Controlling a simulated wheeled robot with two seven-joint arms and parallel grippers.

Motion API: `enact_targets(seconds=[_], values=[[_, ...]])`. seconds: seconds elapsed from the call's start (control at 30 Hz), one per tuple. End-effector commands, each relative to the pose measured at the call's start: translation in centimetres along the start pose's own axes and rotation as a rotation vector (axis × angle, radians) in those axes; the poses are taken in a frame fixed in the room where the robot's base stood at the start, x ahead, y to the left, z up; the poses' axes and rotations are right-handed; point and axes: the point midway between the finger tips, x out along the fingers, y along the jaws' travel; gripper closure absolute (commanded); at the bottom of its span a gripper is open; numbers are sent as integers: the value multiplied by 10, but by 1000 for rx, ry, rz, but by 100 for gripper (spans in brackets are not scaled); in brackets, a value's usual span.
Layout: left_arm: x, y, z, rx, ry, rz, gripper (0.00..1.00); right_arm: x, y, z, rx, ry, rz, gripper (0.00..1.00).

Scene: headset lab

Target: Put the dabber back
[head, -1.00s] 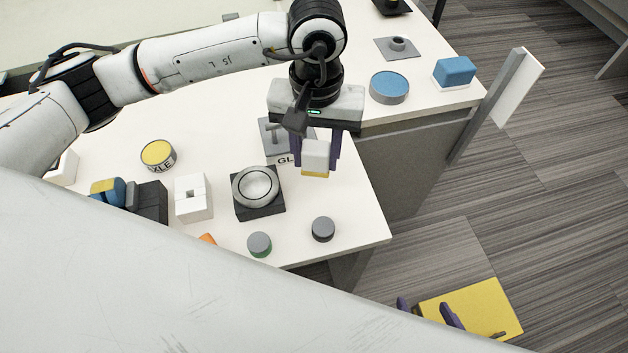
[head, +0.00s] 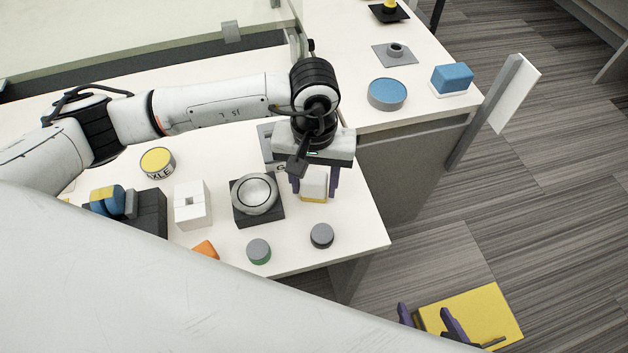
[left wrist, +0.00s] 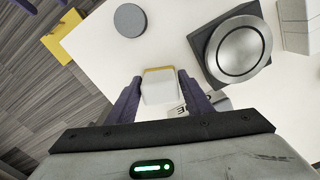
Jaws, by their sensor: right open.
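The dabber, which I take to be the white block with a yellow lower edge (head: 314,184), is between the purple fingers of my left gripper (head: 315,186). The left wrist view shows the dabber (left wrist: 158,88) with a finger against each side; the gripper is shut on it. It is near the right edge of the white table (head: 345,225); whether it touches the top is unclear. A grey labelled item (head: 267,136) behind is partly hidden by the gripper. My right gripper (head: 428,316) is open and low at the bottom right, partly cut off by my body.
A black block with a round silver dish (head: 255,194) stands just left of the dabber. A dark grey puck (head: 322,235) and a green-sided puck (head: 259,251) lie in front. A white block (head: 192,206) and a yellow-topped tin (head: 157,162) are further left.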

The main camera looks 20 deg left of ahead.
Motion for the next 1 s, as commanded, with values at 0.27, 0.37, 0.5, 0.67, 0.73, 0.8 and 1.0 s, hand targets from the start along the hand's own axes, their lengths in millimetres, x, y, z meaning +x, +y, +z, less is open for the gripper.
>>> enact_targets(seconds=[0.27, 0.37, 0.5, 0.67, 0.73, 0.8, 1.0], values=[[-1, 0, 0, -1, 0, 0, 43, -1, 0, -2, -1, 3, 0, 34], [-2, 0, 0, -1, 0, 0, 43, -2, 0, -4, -1, 4, 0, 34], [-12, 0, -2, 0, 4, 2, 43, -3, 0, -6, 0, 10, 0, 34], [-44, 1, -2, 0, 7, 3, 43, 0, 0, -4, -1, 9, -1, 34], [-60, 1, -2, 1, 7, 3, 43, 2, 0, -2, -2, 7, -1, 34], [-76, 0, -2, 0, 6, 3, 43, 2, 0, 0, -2, 4, -1, 34], [-110, 0, -1, 0, 4, 2, 43, 4, -1, 0, -5, 6, -3, 34]])
